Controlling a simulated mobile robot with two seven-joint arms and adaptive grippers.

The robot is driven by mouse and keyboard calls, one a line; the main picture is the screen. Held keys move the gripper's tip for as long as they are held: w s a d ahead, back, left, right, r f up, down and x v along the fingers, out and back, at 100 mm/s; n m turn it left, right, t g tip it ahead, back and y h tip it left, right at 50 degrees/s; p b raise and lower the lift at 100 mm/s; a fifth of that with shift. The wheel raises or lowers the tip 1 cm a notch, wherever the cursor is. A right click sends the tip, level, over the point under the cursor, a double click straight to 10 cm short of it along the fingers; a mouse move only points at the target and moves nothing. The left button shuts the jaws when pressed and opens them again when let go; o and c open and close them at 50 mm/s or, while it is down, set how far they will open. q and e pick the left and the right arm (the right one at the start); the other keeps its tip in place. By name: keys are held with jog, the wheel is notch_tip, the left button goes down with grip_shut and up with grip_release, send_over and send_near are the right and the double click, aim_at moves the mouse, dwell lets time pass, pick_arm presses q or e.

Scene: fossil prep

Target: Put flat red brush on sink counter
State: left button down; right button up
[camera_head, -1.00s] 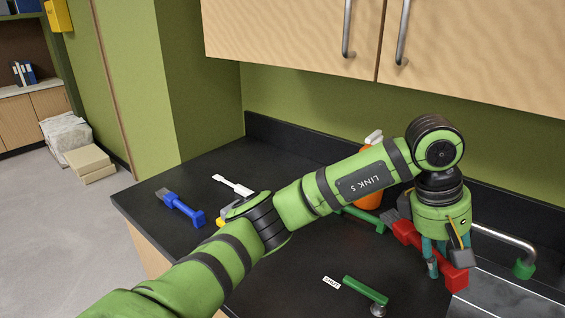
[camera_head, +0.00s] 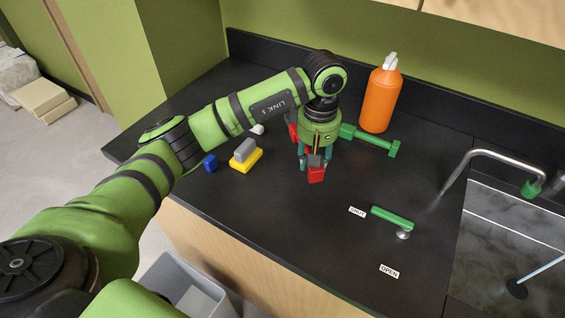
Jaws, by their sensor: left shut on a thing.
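The flat red brush (camera_head: 317,174) is at my left gripper (camera_head: 315,164), which points down over the black sink counter (camera_head: 300,232). The gripper is shut on the brush, and red parts show on both sides of the fingers. I cannot tell whether the brush touches the counter or hangs just above it. My left arm comes in from the left and hides part of the counter behind it. My right gripper is not in view.
A green tool (camera_head: 372,140) lies behind the gripper, near an orange bottle (camera_head: 381,100). A yellow and grey block (camera_head: 246,155) and a blue handle (camera_head: 210,163) lie left. The green tap lever (camera_head: 392,218), faucet (camera_head: 490,153) and sink are right. The front middle counter is clear.

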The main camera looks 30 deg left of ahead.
pick_arm(q)
jog(key=p, duration=0.2)
send_over(290, 184)
notch_tip(290, 184, down, 2)
jog(key=shift+d+f, duration=0.1)
jog(key=shift+f, duration=0.15)
jog(key=shift+s+f, duration=0.1)
jog(key=shift+f, duration=0.4)
notch_tip(290, 184, down, 3)
jog(key=shift+f+p, duration=0.1)
jog(key=shift+p, duration=0.85)
jog(key=shift+f, duration=0.15)
jog(key=shift+f+b, duration=0.25)
jog(key=shift+b, duration=0.1)
jog(key=c, duration=0.8)
grip_release()
jog(key=shift+r, duration=0.1)
jog(key=shift+c, duration=0.2)
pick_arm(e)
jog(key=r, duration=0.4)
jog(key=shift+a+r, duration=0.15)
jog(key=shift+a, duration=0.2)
pick_arm(q)
jog(key=shift+r, duration=0.1)
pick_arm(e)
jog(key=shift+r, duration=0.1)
